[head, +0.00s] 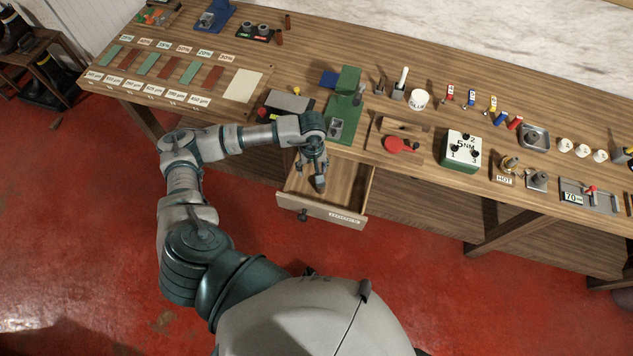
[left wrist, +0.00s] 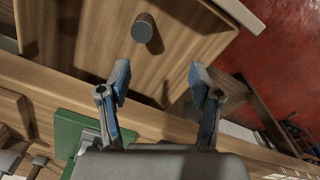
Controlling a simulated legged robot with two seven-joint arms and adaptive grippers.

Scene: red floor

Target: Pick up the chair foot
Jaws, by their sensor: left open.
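The chair foot appears to be a short dark grey cylinder (head: 320,185) standing in the open wooden drawer. In the left wrist view the cylinder (left wrist: 143,28) is on the drawer floor, ahead of the fingertips and slightly left of the gap's middle. My left gripper (head: 312,171) is over the drawer and partly covers the view there. In the left wrist view my left gripper (left wrist: 158,78) is open, with bare drawer wood between its two blue-padded fingers. It is apart from the cylinder. My right gripper is not in view.
The drawer (head: 335,216) sticks out from the long workbench, with a dark knob and a label on its front. A green stand (head: 344,110), a red round tool (head: 400,144) and a green-white box (head: 461,149) stand on the bench nearby. Red floor in front is clear.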

